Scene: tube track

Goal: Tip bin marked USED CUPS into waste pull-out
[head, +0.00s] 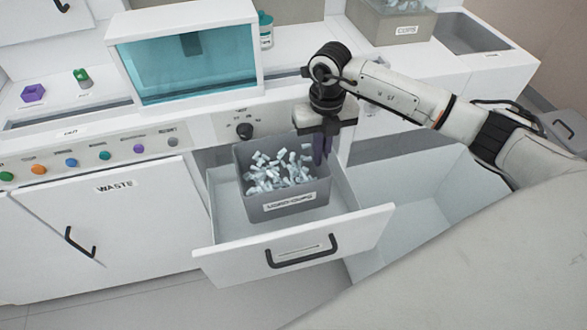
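A grey open-topped bin (258,203) full of small white and pale tube-like pieces (280,172) stands upright in an open drawer (230,258). Its front label is blurred but looks like USED CUPS. My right gripper (321,150) points down at the bin's back right corner, its dark fingers at the rim. I cannot tell whether they are closed on the wall. The waste pull-out (130,225) is a white front marked WASTE at the left, with a black handle (80,243); it looks shut. My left gripper is out of view.
An empty open compartment (415,215) lies right of the drawer. A teal-windowed box (195,60) stands on the counter, above a row of coloured knobs. A second grey bin (390,25), with a label like CUPS, stands at the back right. The floor before the waste front is clear.

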